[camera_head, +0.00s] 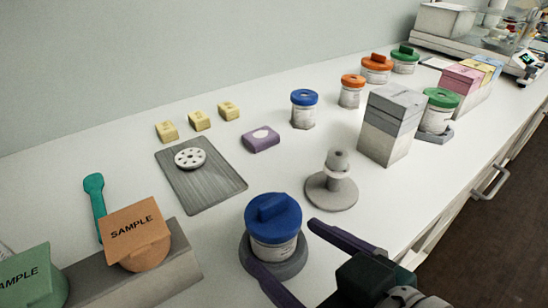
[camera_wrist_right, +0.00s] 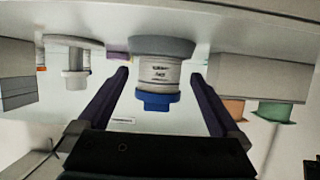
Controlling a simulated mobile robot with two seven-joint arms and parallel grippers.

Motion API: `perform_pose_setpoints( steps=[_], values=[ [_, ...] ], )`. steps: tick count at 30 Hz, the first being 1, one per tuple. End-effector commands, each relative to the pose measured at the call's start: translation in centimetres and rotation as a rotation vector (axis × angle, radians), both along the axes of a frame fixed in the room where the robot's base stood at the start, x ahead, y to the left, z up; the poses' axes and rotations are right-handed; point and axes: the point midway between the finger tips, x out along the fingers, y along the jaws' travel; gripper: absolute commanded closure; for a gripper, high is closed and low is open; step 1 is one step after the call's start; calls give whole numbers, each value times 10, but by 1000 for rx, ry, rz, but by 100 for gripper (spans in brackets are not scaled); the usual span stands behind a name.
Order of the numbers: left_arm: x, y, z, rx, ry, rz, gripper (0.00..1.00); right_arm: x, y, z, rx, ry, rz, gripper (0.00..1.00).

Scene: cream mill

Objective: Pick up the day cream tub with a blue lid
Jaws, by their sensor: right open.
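A white tub with a blue lid (camera_head: 273,220) stands upright on a round grey base (camera_head: 290,269) at the front middle. Its lid has a raised blue grip; its label is too small to read. My right gripper (camera_head: 282,243) is open, with one dark purple finger on each side of this tub. The right wrist view is upside down and shows the tub (camera_wrist_right: 157,76) between the open fingers (camera_wrist_right: 159,73), with gaps on both sides. Another blue-lidded tub (camera_head: 304,108) stands farther back. My left gripper is out of view.
A grey spindle stand (camera_head: 331,190) is just behind the right finger. A grey block with SAMPLE-labelled pots (camera_head: 138,238) stands left. A grey box stack (camera_head: 392,124) and orange- and green-lidded tubs (camera_head: 351,91) stand farther back. The counter's front edge is right.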

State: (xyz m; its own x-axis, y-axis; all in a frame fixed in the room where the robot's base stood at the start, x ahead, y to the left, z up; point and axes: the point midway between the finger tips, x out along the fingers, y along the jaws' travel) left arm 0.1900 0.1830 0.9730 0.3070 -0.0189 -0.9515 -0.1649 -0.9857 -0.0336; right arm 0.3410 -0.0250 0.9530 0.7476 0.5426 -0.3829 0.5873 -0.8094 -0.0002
Motion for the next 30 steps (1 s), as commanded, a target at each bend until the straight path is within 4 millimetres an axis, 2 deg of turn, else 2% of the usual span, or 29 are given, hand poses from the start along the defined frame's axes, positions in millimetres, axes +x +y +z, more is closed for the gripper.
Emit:
perform_pose_setpoints(
  steps=[5, 13, 30],
  values=[
    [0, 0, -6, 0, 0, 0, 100, 18, 12, -10, 0, -1, -1, 0],
    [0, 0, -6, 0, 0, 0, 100, 20, 14, -11, -1, 1, 0, 0],
    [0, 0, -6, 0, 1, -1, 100, 19, 14, -11, -1, 1, 0, 64]
  ],
)
